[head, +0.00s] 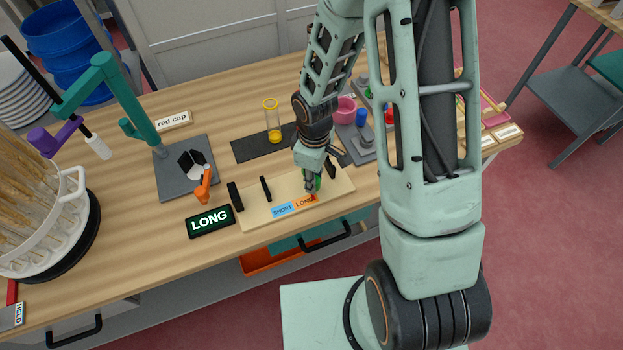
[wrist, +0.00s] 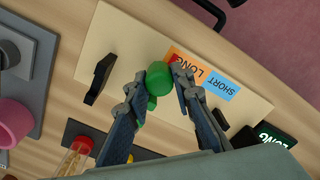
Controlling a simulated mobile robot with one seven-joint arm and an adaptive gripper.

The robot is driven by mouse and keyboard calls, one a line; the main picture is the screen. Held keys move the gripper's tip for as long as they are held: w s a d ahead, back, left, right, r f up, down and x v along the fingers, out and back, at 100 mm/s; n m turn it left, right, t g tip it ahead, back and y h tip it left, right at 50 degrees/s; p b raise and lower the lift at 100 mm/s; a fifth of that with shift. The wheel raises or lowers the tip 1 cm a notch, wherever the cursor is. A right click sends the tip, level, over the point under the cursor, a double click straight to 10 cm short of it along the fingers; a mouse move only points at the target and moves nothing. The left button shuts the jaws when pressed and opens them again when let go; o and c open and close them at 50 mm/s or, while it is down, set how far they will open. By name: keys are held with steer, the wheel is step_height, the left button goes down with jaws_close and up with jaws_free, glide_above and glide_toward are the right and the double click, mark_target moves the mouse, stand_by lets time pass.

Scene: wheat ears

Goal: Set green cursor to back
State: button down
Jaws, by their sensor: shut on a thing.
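The green cursor (head: 318,182) is over the right part of the beige board (head: 340,185) in the head view, mostly hidden by my gripper (head: 311,183). In the wrist view the cursor (wrist: 158,78) has a round green top and sits between the two fingertips of my gripper (wrist: 161,80), which is shut on it. It is beside the orange LONG label (wrist: 188,64), with the blue SHORT label (wrist: 222,87) farther along. The board (wrist: 125,40) fills much of that view. Whether the cursor touches the board is hidden.
A black upright post (head: 265,188) stands on the board left of my gripper, and another (wrist: 100,76) shows in the wrist view. A lit LONG sign (head: 210,220) stands left of the board.

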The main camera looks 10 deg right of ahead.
steer(key=c, duration=1.7)
jaws_free()
steer(key=shift+o, duration=0.2)
steer(key=shift+r, duration=0.1)
step_height(320, 180, up, 12)
